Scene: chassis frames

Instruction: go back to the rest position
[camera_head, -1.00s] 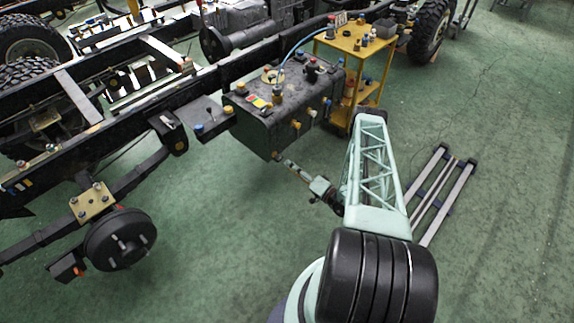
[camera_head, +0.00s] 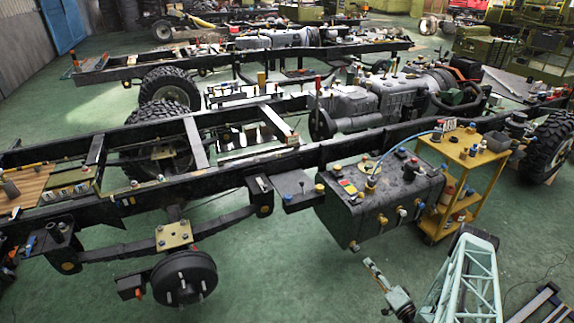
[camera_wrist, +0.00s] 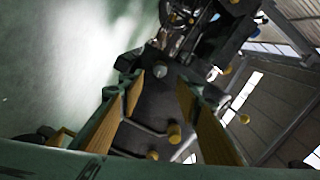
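My gripper (camera_head: 372,268) shows small at the lower right of the head view, in front of and below the black tank (camera_head: 350,224). In the wrist view my gripper (camera_wrist: 160,82) has its two yellow-padded fingers spread apart, with nothing held between them. Dark parts with yellow knobs (camera_wrist: 174,133) show beyond and between the fingers. They look apart from the pads, but the distance is hard to judge. My pale green lattice arm link shows at the lower right of the head view, cut by the frame edge.
A yellow trolley (camera_head: 474,160) with small items stands right of the tank. The black chassis frame (camera_head: 225,179) runs across the scene, with a brake drum (camera_head: 184,279) below it. A metal stand (camera_head: 533,303) lies on the floor at the lower right. Green floor (camera_head: 270,290) is clear in front.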

